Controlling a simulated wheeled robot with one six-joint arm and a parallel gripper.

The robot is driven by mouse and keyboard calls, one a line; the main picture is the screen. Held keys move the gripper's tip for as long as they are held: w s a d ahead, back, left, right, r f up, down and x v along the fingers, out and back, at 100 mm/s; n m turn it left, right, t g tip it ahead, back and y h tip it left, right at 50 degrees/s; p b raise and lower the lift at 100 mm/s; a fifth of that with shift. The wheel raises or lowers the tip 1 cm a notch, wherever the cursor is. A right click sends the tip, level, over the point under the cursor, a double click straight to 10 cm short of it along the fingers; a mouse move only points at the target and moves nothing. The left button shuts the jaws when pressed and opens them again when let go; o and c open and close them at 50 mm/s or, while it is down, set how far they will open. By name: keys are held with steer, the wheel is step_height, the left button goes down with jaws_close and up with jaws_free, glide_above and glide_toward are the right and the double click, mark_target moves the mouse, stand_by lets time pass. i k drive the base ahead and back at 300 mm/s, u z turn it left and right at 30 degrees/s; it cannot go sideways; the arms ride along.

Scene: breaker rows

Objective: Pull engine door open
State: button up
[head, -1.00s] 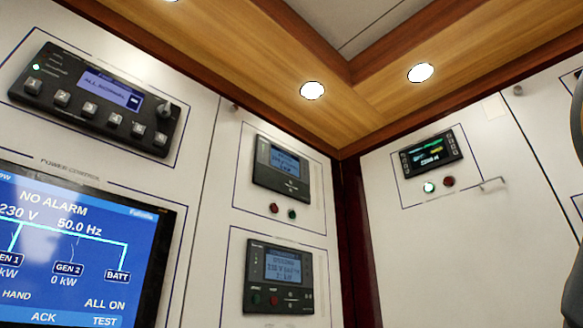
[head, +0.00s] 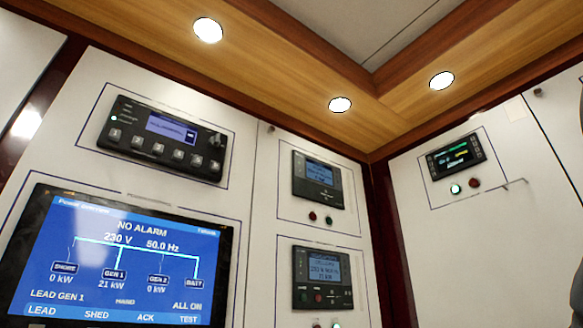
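White wall panels meet at a corner, and I cannot tell for sure which one is the engine door. The white panel (head: 470,260) on the right wall carries a small dark display (head: 456,157) with a green lamp (head: 456,189) and a red lamp (head: 474,183) under it. My gripper is not in view; only dark curved shapes, probably my arm, show at the right edge.
A large blue screen (head: 120,265) fills the lower left, with a button unit (head: 162,140) above it. Two controller units (head: 317,181) (head: 321,278) are stacked left of the dark corner post (head: 390,245). A wood ceiling trim (head: 290,85) with round lights runs overhead.

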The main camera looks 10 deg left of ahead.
mark_target(505, 250)
steer(key=u, duration=0.25)
steer(key=k, duration=0.2)
steer(key=u, duration=1.3)
steer(key=i, duration=0.85)
steer(key=z, duration=2.55)
